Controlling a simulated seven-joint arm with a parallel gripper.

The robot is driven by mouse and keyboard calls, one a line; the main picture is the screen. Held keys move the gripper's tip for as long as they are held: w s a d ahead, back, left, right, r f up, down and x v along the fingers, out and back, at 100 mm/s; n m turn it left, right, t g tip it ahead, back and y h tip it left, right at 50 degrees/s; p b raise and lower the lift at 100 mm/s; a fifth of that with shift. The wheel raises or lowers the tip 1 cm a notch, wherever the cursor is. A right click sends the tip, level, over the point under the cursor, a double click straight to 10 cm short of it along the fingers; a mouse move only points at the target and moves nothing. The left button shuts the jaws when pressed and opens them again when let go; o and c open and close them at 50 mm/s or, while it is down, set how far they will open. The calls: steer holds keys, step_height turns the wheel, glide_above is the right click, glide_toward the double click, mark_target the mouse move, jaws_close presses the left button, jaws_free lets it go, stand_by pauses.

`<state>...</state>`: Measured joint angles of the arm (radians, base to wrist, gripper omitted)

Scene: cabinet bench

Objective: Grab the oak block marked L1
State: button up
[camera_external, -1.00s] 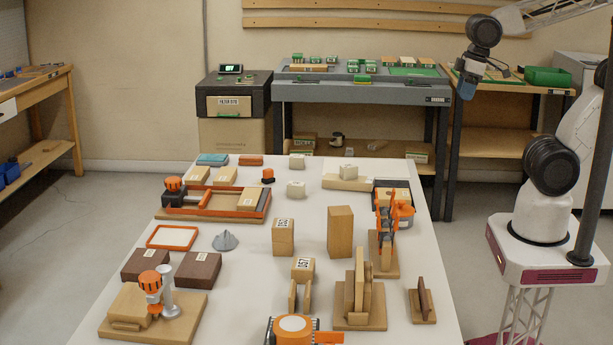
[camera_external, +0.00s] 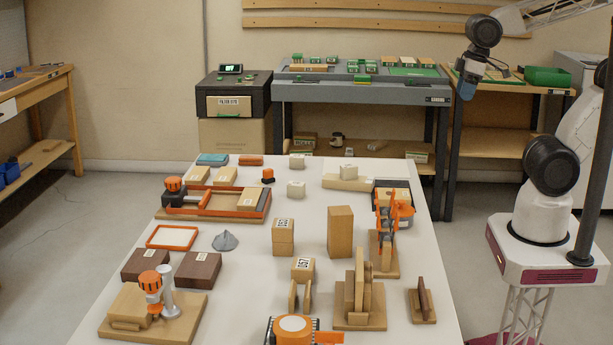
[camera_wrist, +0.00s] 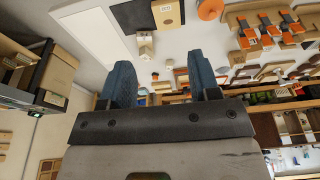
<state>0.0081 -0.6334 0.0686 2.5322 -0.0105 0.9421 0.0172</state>
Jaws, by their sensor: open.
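Several labelled light-wood blocks are on the white table, and I cannot read L1 for certain on any of them. Labelled blocks include one stacked on another at the middle (camera_external: 283,224), one near the front (camera_external: 303,268), and one in the orange-edged tray (camera_external: 252,197). Small pale labelled blocks stand at the back, including one on a flat board (camera_external: 348,171). My gripper (camera_external: 466,90) is open and empty, raised beyond the table's right side and apart from every block. In the wrist view, its blue fingers (camera_wrist: 161,82) are spread, with a labelled block (camera_wrist: 145,42) beyond them.
An orange clamp (camera_external: 392,220), a tall plain block (camera_external: 340,232) and upright wooden slats (camera_external: 359,290) crowd the table's right side. Dark brown blocks (camera_external: 199,270) and an orange frame (camera_external: 172,237) are at left. A grey bench (camera_external: 362,92) stands behind.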

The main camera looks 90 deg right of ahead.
mark_target(338, 208)
stand_by(0.3)
steer(key=o, duration=0.6)
steer(key=w+a+f+m+g+y, duration=0.1)
steer(key=w+a+f+m+y, duration=0.3)
steer(key=w+a+f, duration=0.3)
steer(key=w+a+f+m+g+y, duration=0.2)
steer(key=w+a+f+m+y, duration=0.3)
steer(key=w, duration=1.2)
steer(key=w+a+f+m+g+y, duration=0.2)
steer(key=w+a+f+m+y, duration=0.2)
steer(key=w+a+f, duration=0.5)
steer(key=w+a+m, duration=0.2)
steer(key=w, duration=0.1)
steer(key=shift+a+f+y, duration=0.2)
steer(key=shift+a+y, duration=0.05)
steer(key=shift+y, duration=0.05)
steer(key=shift+w, duration=0.1)
steer(key=shift+x, duration=1.3)
steer(key=shift+a, duration=0.1)
